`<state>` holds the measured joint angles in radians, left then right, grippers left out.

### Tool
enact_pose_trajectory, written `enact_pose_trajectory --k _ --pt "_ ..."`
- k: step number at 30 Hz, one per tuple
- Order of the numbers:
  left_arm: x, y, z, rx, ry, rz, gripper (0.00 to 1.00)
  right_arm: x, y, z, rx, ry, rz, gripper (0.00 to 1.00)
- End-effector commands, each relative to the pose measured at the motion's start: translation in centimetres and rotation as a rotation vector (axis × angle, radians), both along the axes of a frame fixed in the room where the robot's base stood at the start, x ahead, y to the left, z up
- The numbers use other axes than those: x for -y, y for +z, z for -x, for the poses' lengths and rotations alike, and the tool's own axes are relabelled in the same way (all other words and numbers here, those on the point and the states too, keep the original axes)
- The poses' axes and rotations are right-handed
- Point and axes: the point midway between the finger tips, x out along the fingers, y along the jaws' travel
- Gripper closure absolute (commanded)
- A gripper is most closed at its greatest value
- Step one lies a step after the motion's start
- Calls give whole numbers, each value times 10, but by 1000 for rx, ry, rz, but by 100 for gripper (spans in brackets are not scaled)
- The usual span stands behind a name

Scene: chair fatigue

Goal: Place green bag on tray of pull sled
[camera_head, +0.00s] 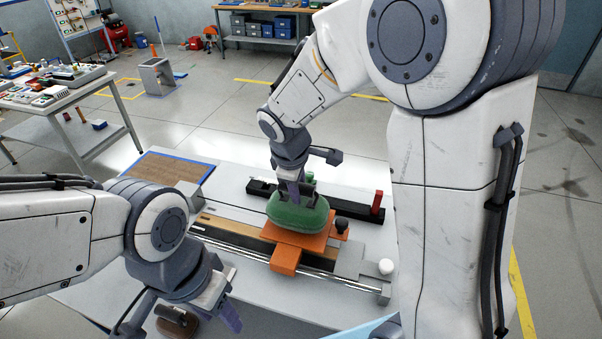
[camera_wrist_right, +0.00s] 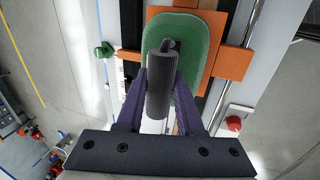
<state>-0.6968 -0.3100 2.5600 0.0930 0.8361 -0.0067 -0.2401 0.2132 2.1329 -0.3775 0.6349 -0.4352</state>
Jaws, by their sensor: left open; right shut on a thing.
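The green bag (camera_head: 297,214) is over the orange tray (camera_head: 287,258) of the pull sled in the head view. It looks level, and its underside seems to meet the tray, though contact is hard to tell. My right gripper (camera_head: 301,193) is above the bag, shut on its dark cylindrical handle. In the right wrist view, the purple fingers flank the handle (camera_wrist_right: 159,92), with the green bag (camera_wrist_right: 181,30) below and orange tray (camera_wrist_right: 236,62) on both sides. My left gripper (camera_head: 186,316) is open at the lower left, apart from the bag.
The sled's rail (camera_head: 330,277) runs across the table (camera_head: 215,183). A black bar with a red upright (camera_head: 377,202) lies behind the bag. A brown block (camera_head: 177,321) is by my left gripper. A brown mat (camera_head: 168,169) lies farther back.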

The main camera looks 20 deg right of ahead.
Motion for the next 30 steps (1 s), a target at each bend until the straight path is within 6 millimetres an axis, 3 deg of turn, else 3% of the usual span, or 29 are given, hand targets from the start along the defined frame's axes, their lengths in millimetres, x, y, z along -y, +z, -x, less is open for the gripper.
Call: enact_pose_trajectory --k 5,15,16,18,30 --pt "0 6 0 0 1 0 50 0 -12 -2 5 1 -1 100" --pt "0 4 0 0 1 0 50 0 -15 -2 8 1 -2 100" --pt "0 4 0 0 1 0 50 0 -17 -1 1 0 0 53" --pt "0 4 0 0 1 0 50 0 -17 -1 1 0 0 34" --pt "0 4 0 0 1 0 50 -1 -10 0 5 0 0 34"
